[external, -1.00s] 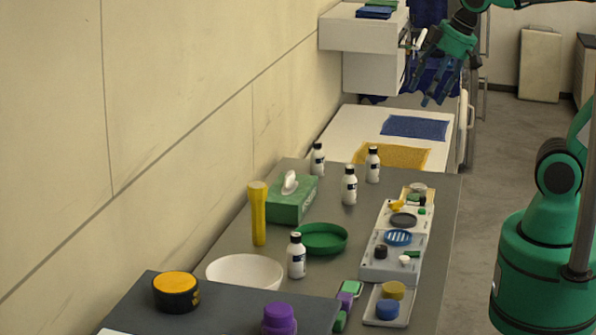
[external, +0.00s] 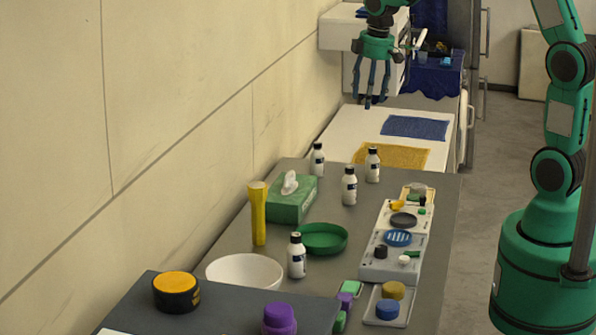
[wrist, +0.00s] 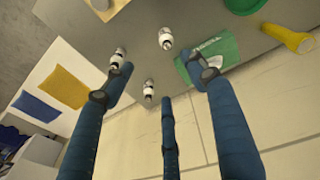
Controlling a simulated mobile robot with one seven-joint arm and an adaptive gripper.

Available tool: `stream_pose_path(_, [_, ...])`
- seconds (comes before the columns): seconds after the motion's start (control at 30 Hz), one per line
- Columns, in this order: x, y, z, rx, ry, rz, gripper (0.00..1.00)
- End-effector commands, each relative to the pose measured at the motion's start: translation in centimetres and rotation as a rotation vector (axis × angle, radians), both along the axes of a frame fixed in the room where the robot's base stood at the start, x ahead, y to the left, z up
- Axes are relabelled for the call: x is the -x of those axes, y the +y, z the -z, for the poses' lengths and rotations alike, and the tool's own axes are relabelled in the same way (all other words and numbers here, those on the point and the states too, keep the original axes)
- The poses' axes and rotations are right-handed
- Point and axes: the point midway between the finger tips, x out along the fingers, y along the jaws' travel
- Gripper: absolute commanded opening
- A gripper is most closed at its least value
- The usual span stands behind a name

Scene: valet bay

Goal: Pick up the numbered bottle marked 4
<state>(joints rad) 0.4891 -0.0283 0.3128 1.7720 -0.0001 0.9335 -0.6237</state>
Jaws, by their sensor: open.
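Several white bottles with black caps and dark label marks stand upright on the grey table; I cannot read their numbers. One is at the far left (external: 318,160), one at the far right (external: 373,166), one in the middle (external: 349,187) and one nearer (external: 297,257). The three far ones also show in the wrist view: the far-left (wrist: 148,90), far-right (wrist: 117,58) and middle (wrist: 165,39) bottles. My gripper (external: 370,101) is open and empty, pointing down beyond the bottles, above the white surface. Its fingers (wrist: 163,85) spread across the wrist view, apart from the bottles.
A green tissue box (external: 291,202), yellow flashlight (external: 258,215), green dish (external: 323,239) and white bowl (external: 244,271) stand left of or near the bottles. Parts trays (external: 378,268) line the table's right side. A yellow cloth (external: 392,156) lies beyond. The wall is at the left.

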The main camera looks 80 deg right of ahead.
Motion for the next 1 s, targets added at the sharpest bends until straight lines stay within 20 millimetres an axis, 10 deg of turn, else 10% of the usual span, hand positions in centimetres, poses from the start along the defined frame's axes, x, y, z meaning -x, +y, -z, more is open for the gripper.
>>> stream_pose_path(0.5, [-1.3, -16.0, 13.0, -0.055, 0.120, -0.046, 0.57])
stream_pose_path(1.0, [-1.0, -18.6, 15.5, -0.067, 0.136, -0.060, 0.57])
